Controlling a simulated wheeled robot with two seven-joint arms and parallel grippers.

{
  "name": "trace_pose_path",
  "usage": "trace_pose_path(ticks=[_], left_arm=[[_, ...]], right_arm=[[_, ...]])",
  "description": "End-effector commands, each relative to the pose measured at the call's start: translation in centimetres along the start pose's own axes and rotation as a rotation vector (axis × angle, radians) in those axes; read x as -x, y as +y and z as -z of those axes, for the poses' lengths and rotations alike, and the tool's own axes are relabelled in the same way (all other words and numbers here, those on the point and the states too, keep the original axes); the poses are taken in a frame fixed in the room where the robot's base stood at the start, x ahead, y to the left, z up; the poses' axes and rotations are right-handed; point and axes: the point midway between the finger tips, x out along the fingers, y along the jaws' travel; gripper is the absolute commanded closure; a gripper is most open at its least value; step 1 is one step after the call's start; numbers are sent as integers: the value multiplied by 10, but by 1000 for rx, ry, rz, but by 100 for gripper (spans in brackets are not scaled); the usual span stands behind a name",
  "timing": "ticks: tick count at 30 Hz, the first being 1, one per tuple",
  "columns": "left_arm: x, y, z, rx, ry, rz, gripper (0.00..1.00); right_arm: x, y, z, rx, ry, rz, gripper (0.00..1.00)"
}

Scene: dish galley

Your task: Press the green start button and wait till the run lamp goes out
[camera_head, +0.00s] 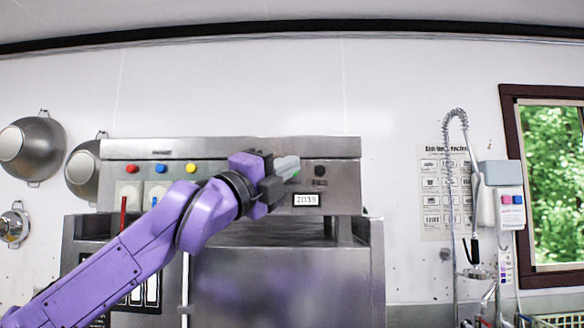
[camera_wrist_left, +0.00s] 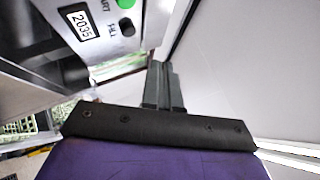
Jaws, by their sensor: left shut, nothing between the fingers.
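The green start button (camera_head: 295,173) shows as a small green patch beside my fingertips in the head view, mostly hidden behind them. In the left wrist view the green button (camera_wrist_left: 126,3) is at the top edge, partly cut off. A dark round fitting (camera_head: 320,170), perhaps the run lamp, sits right of it and looks unlit; it also shows in the left wrist view (camera_wrist_left: 127,28).
The steel panel (camera_head: 230,149) also bears red (camera_head: 131,168), blue (camera_head: 160,168) and yellow (camera_head: 191,168) buttons and a display (camera_head: 306,199) reading about 2035. The machine's steel body (camera_head: 290,275) is below. A spray hose (camera_head: 459,115) hangs at right.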

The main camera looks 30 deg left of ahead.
Motion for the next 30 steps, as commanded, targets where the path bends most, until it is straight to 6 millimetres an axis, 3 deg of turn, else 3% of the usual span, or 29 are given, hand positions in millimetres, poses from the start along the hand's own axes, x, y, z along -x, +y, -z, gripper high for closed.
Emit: trace_pose_path(ticks=[8,13,30], left_arm=[[-30,18,-24,-1,-2,-3,100],[-42,30,-31,-2,-1,-2,100],[-46,34,-35,-2,-1,-1,100]], right_arm=[[25,2,10,0,0,0,100],[24,2,10,0,0,0,100],[24,2,10,0,0,0,100]])
